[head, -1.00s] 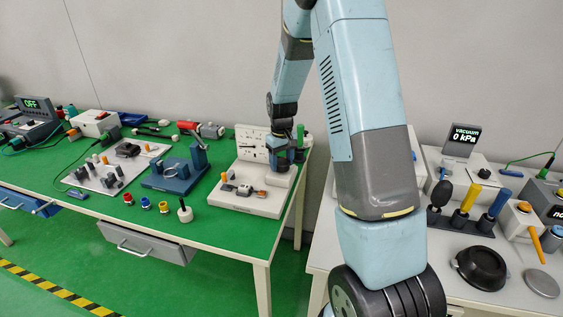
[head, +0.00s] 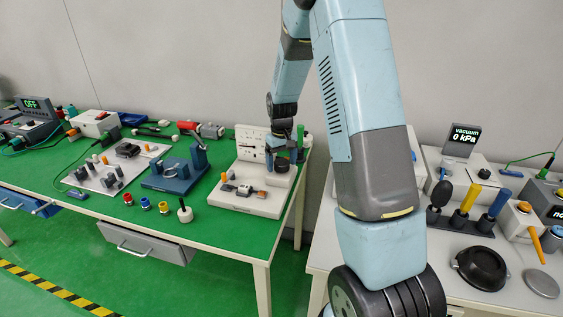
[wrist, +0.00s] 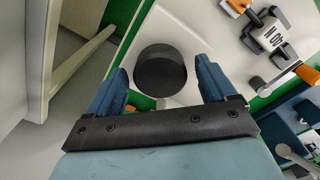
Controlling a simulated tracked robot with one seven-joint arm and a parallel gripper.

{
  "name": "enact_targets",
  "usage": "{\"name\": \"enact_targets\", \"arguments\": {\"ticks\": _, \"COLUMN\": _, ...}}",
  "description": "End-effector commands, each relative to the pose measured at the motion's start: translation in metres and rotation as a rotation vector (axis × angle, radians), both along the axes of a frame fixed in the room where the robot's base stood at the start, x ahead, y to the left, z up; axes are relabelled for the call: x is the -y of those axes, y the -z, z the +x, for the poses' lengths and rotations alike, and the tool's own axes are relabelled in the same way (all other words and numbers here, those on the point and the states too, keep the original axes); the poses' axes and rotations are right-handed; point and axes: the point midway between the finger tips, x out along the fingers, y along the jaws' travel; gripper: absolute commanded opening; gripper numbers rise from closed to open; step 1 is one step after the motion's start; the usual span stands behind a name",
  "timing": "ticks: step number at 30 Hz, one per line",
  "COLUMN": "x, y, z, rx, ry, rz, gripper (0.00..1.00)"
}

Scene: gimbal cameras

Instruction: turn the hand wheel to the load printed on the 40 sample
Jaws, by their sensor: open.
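The hand wheel, a black round disc (wrist: 161,70), stands on the white test stand (head: 240,203) on the green table; it also shows in the head view (head: 281,166). My gripper (wrist: 161,76) is open, with a blue finger on each side of the wheel in the wrist view. A gap shows between each finger and the wheel, and nothing is held. In the head view my gripper (head: 284,152) is over the back right of the stand. A white sample marked 40 N (wrist: 271,38) is upside down in the wrist view, clamped among dark and orange parts.
A white upright panel (head: 252,143) stands behind the wheel, and a green post (head: 306,142) is close by on the right. A blue fixture (head: 172,178) and several small coloured parts are to the left. The table's right edge is near the stand.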

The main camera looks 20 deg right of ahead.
Motion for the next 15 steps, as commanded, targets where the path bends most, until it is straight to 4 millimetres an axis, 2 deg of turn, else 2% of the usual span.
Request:
{"name": "enact_targets", "arguments": {"ticks": 8, "x": 0.0, "y": -0.004, "z": 0.0, "rx": 0.0, "ry": 0.0, "rz": 0.0, "gripper": 0.84}}
{"name": "enact_targets", "arguments": {"ticks": 11, "x": 0.0, "y": -0.014, "z": 0.001, "rx": 0.003, "ry": 0.0, "rz": 0.001, "gripper": 0.84}}
{"name": "enact_targets", "arguments": {"ticks": 15, "x": 0.0, "y": -0.038, "z": 0.001, "rx": 0.004, "ry": 0.0, "rz": 0.001, "gripper": 0.84}}
